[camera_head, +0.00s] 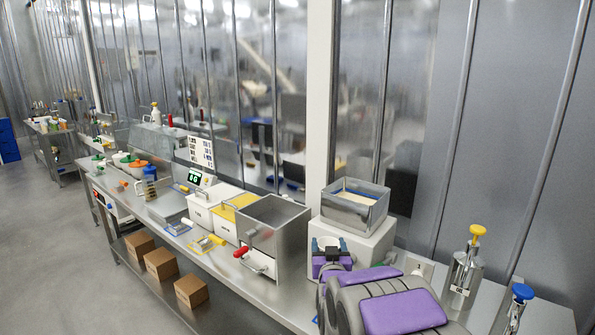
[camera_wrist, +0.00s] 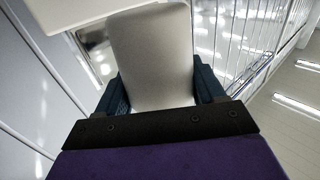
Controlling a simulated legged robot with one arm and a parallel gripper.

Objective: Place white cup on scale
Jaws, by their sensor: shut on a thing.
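In the wrist view, a plain white-grey cup (camera_wrist: 152,55) fills the space between my gripper's two blue fingers (camera_wrist: 158,90). My gripper is shut on the cup's sides. In the head view my gripper (camera_head: 331,247) is at the lower middle, in front of a white box; the cup is hard to make out there. What looks like the scale, a flat metal unit (camera_head: 167,207) near a green-lit display (camera_head: 194,177), stands farther left along the bench, apart from my gripper.
A metal bin with a red handle (camera_head: 275,223) and white and yellow boxes (camera_head: 237,208) stand between my gripper and the display. A metal tray (camera_head: 355,207) sits on the white box (camera_head: 373,240). Pump bottles (camera_head: 463,275) stand at the right. Yellow-framed items (camera_head: 206,243) lie at the bench's front edge.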

